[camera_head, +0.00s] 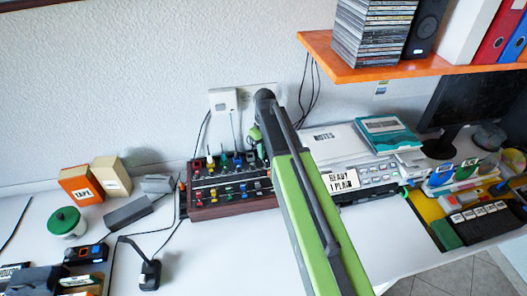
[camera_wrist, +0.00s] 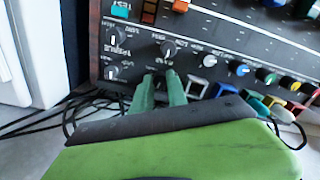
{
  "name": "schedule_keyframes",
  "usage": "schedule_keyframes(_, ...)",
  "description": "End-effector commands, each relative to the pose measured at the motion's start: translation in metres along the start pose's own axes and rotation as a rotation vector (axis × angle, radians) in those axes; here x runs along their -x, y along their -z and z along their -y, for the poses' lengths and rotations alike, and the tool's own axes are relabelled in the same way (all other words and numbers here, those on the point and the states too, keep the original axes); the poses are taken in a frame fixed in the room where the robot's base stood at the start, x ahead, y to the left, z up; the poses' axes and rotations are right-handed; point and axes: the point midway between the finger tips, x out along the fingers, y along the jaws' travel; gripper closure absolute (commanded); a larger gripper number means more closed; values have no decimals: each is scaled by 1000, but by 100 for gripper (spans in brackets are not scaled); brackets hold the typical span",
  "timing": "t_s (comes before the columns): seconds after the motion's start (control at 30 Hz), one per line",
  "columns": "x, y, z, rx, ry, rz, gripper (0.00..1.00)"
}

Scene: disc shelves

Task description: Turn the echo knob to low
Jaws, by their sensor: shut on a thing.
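The mixer (camera_head: 232,205) is a dark panel with a wooden edge and coloured knobs and sliders, on the white desk. In the wrist view its panel (camera_wrist: 225,40) shows upside down. My gripper (camera_wrist: 161,76) has its two green fingers closed on a small knob at the panel's edge; the fingers hide most of that knob. Grey knobs with white pointers stand beside it: one just above (camera_wrist: 168,47) and two to the left (camera_wrist: 115,38) (camera_wrist: 112,72). The labels are too blurred to read surely, so I cannot tell which is echo. In the head view my arm hides the mixer's right end.
Black cables (camera_wrist: 35,125) run beside the mixer. A device with a "READY 1 PLAIN" display (camera_head: 341,181) stands right of my arm. An orange shelf (camera_head: 400,70) with discs hangs above. A tape box (camera_head: 80,187) and green-lidded jar (camera_head: 65,222) stand left.

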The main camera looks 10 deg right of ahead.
Motion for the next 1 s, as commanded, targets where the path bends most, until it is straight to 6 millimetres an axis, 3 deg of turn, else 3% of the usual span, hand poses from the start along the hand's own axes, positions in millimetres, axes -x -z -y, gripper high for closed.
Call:
schedule_keyframes(0.3,0,0,0,114,1,-1,100)
schedule_keyframes(0.83,0,0,0,136,1,-1,100)
schedule_keyframes(0.87,0,0,0,136,1,-1,79)
schedule_keyframes(0.9,0,0,0,135,1,-1,74)
schedule_keyframes(1.0,0,0,0,135,0,0,72)
